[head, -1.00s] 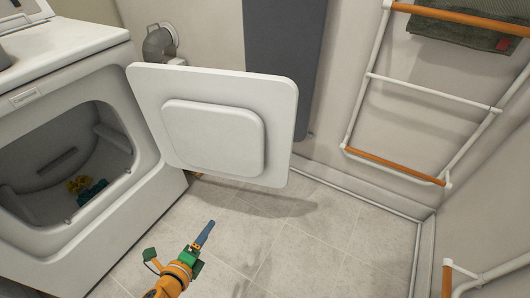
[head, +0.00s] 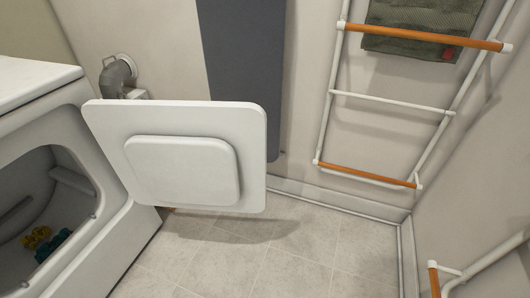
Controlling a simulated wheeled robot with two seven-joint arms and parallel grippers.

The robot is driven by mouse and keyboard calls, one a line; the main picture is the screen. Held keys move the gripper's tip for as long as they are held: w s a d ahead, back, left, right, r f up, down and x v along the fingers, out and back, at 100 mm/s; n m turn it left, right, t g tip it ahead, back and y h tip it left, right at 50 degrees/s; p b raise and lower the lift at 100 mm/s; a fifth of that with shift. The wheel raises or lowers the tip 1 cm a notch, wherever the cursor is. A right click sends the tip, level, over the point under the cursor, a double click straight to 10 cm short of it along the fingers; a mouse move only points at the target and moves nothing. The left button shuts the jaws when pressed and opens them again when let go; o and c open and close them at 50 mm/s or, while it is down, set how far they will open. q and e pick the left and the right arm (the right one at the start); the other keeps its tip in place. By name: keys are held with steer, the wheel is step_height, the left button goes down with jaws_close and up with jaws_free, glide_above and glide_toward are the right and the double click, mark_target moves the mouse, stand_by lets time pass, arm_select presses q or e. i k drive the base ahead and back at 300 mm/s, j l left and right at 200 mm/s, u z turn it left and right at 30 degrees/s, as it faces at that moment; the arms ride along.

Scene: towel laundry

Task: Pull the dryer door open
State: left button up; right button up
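The dryer (head: 118,245) stands at the left edge of the head view, partly cut off. Its white door (head: 248,160) is swung wide open and juts out to the right, with the raised inner panel (head: 180,168) facing me. The drum opening (head: 70,190) is uncovered, and small yellow and blue-green things (head: 48,240) lie inside it. Neither of my grippers is in view.
A white rack with orange rungs (head: 365,174) leans on the back wall, a dark green towel (head: 425,22) on its top. Another rack part (head: 470,270) is at lower right. A grey vent hose (head: 117,76) is behind the door. The tiled floor (head: 290,265) is clear.

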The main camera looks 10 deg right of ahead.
mark_target(194, 155)
steer(key=i+j+z, duration=0.2)
steer(key=z, duration=0.25)
steer(key=i+j+z, duration=0.2)
steer(key=j+z, duration=0.25)
steer(key=i+j+z, duration=0.1)
steer(key=j+z, duration=0.2)
steer(key=z, duration=0.15)
steer(key=j+z, duration=1.3)
steer(key=k+l, duration=0.05)
steer(key=l, duration=0.05)
